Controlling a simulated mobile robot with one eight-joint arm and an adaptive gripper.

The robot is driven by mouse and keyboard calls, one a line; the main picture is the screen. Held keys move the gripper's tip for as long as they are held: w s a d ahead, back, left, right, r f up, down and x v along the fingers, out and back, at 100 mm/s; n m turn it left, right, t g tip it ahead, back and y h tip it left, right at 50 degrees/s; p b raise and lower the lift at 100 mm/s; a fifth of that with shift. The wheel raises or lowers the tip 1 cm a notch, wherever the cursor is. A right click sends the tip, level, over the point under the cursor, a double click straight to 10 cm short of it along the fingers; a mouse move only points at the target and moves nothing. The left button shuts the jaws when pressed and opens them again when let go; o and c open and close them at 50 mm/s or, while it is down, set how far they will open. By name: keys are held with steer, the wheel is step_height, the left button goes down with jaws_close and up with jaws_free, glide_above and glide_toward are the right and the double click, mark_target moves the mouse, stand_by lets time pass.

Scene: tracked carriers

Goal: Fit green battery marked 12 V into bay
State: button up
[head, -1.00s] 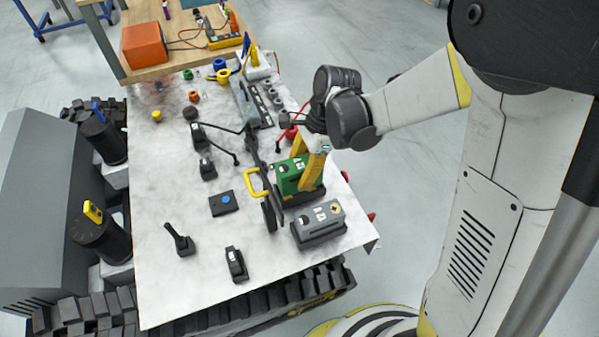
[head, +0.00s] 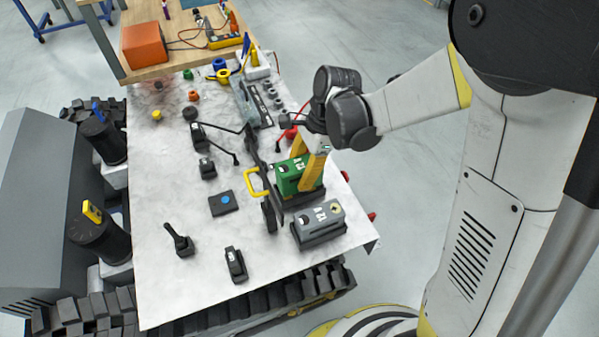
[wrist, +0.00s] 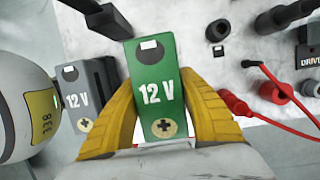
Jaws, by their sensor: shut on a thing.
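The green battery (head: 287,180), marked 12 V, is upright between the yellow fingers of my gripper (head: 307,160) in the head view. In the wrist view my gripper (wrist: 158,120) is shut on the sides of the green battery (wrist: 155,72), whose label and round plus terminal face the camera. The battery is over or in a dark base (head: 306,196), the likely bay, beside the black upright panel. I cannot tell whether it is fully seated, since its lower end is mostly hidden.
A grey 12 V battery (head: 322,230) stands in a black holder just in front; it also shows in the wrist view (wrist: 76,92). A yellow handle (head: 255,182) and black panel are close on the left. A red clamp and cable (wrist: 235,102) lie nearby.

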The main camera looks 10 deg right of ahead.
steer(key=shift+f+b, duration=1.45)
steer(key=shift+f, duration=0.35)
steer(key=o, duration=1.4)
steer(key=shift+o, duration=0.2)
steer(key=v, duration=1.2)
steer(key=s+d+r+n+t+h, duration=0.3)
steer(key=s+d+n+t, duration=0.5)
steer(key=n, duration=0.6)
steer(key=s+d+r, duration=0.1)
steer(key=s+d, duration=0.1)
steer(key=s, duration=0.1)
steer(key=shift+s+r+n, duration=0.2)
steer(key=shift+s+n, duration=0.2)
